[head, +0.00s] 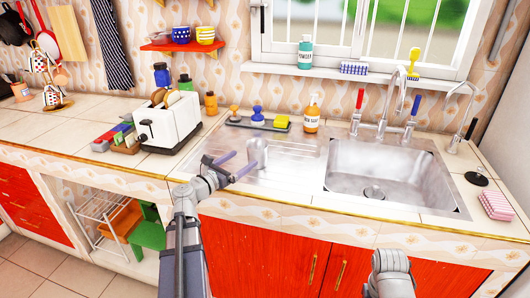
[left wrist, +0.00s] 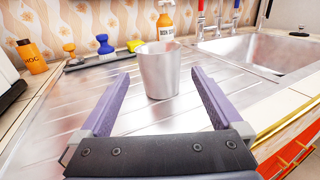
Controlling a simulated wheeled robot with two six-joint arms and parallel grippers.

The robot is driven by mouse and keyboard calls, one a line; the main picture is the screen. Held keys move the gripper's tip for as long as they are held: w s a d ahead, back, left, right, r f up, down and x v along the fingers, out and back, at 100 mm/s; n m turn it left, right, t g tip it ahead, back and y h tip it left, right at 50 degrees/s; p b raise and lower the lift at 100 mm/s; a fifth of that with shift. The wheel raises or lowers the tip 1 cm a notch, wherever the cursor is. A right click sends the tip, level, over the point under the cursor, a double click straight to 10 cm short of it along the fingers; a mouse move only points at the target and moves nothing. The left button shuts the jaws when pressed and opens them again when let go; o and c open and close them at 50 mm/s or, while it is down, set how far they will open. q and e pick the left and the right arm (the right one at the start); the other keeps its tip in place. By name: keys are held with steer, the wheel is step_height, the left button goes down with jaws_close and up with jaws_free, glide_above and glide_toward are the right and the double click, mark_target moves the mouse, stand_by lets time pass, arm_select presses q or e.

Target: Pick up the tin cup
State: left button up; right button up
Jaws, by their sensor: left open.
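The tin cup (head: 258,150) is a plain silver cup standing upright on the metal drainboard, left of the sink basin. In the left wrist view the cup (left wrist: 158,75) stands just beyond and between the two purple fingers. My left gripper (head: 228,165) is open, its fingers pointing toward the cup. In the left wrist view the left gripper (left wrist: 160,100) shows a wide gap with nothing held. The right arm shows only in part at the bottom right of the head view; its gripper is not seen.
Behind the cup is a tray (head: 236,122) with brushes and a yellow sponge, beside an orange soap bottle (head: 312,115). A white toaster (head: 168,122) stands left. The sink basin (head: 385,170) is right, with taps behind. The drainboard around the cup is clear.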

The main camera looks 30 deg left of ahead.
mark_target(263, 145)
arm_select(q)
steer(key=shift+w+d, duration=0.15)
steer(key=shift+w, duration=1)
steer(key=shift+w+d, duration=0.2)
steer(key=shift+w, duration=0.95)
steer(key=shift+w+d, duration=0.15)
steer(key=shift+w, duration=1)
steer(key=shift+w, duration=0.1)
steer(key=w, duration=0.5)
steer(key=shift+d, duration=0.35)
steer(key=shift+s, duration=0.1)
steer(key=shift+c, duration=0.2)
steer(key=c, duration=1.2)
